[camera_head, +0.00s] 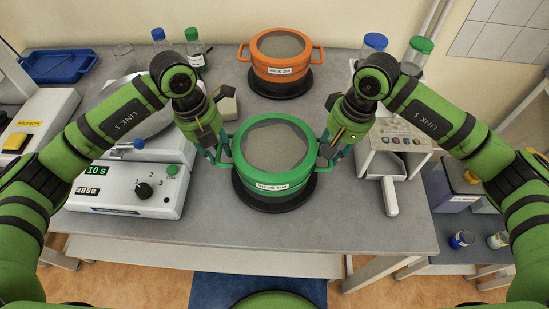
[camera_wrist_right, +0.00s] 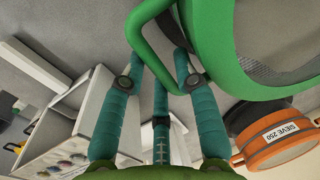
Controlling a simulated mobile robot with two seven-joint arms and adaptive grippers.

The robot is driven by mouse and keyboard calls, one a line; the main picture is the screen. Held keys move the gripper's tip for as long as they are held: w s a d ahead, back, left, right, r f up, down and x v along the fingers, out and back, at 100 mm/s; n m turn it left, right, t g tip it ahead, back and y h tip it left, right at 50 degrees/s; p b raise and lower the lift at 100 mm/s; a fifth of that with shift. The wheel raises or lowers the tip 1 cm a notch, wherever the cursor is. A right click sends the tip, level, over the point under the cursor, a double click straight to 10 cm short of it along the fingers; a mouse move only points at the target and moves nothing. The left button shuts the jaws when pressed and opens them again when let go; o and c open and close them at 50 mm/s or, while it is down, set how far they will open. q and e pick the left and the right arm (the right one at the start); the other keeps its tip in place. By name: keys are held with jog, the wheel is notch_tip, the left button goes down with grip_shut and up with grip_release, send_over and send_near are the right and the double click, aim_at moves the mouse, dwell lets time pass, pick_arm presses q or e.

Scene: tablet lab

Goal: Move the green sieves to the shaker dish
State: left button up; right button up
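The green sieve stack (camera_head: 272,152), with a mesh top, a label and two side handles, stands on a round black base (camera_head: 262,202) at the middle of the table. The shaker (camera_head: 130,190), with a dial and timer, is to its left; its pale dish (camera_head: 150,121) is partly hidden by my left arm. My left gripper (camera_head: 222,158) is at the left handle; its grip is unclear. My right gripper (camera_head: 326,160) is at the right handle. In the right wrist view its fingers (camera_wrist_right: 158,62) are spread apart, with the green handle (camera_wrist_right: 150,45) between them.
An orange sieve (camera_head: 281,57) stands on another black base behind the green one. A white device (camera_head: 392,165) stands at the right, near capped bottles (camera_head: 418,52). A blue tray (camera_head: 60,65) lies at the back left. The table front is clear.

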pick_arm(q)
jog(key=shift+d+f, duration=0.1)
jog(key=shift+f, duration=0.3)
pick_arm(e)
jog(key=shift+a+f, duration=0.1)
jog(key=shift+f, duration=0.3)
pick_arm(q)
grip_shut()
pick_arm(e)
grip_shut()
pick_arm(q)
jog(key=shift+r, duration=0.15)
pick_arm(e)
jog(key=shift+r, duration=0.2)
